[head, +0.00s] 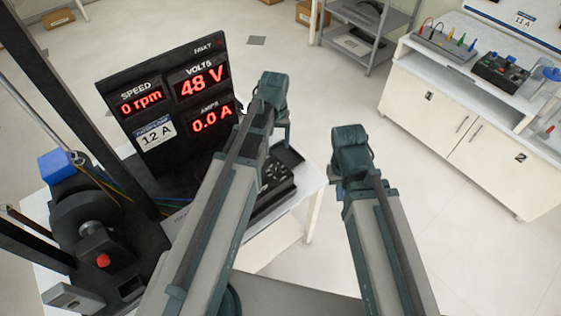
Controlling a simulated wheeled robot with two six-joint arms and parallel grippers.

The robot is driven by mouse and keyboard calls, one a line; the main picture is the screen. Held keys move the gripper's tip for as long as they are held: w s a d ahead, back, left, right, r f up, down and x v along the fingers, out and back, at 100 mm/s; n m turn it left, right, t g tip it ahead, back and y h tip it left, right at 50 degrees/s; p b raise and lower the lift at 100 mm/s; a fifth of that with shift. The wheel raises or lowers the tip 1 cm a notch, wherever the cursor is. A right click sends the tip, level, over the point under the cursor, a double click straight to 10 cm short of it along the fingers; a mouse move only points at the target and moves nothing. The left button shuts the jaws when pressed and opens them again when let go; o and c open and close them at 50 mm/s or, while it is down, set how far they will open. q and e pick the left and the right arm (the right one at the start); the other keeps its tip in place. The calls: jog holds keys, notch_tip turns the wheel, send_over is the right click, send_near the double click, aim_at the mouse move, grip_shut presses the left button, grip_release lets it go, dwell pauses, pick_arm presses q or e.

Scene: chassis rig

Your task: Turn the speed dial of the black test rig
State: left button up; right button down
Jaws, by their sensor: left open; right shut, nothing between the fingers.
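The black test rig (110,97) stands on a white table at the left. Its display reads 0 rpm, 48 V and 0.0 A, with a 12 A label below the speed. A black panel (278,178) with small markings lies in front of the display, partly covered by my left arm. I cannot make out the speed dial; it may be behind that arm. My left gripper (283,128) is open, beside the display's right edge and above the table; its fingers are hardly visible. My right gripper (348,172) is shut and empty, over the floor right of the table.
A red button (103,260) and a blue block (60,164) are on the rig's left part. A white cabinet (446,130) with testing gear stands at the right. A grey shelf (372,40) stands at the back. Floor between is clear.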

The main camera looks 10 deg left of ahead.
aim_at(276, 167)
pick_arm(q)
notch_tip(276, 167, down, 14)
jog(key=b, duration=1.3)
jog(key=shift+r, duration=0.1)
grip_shut()
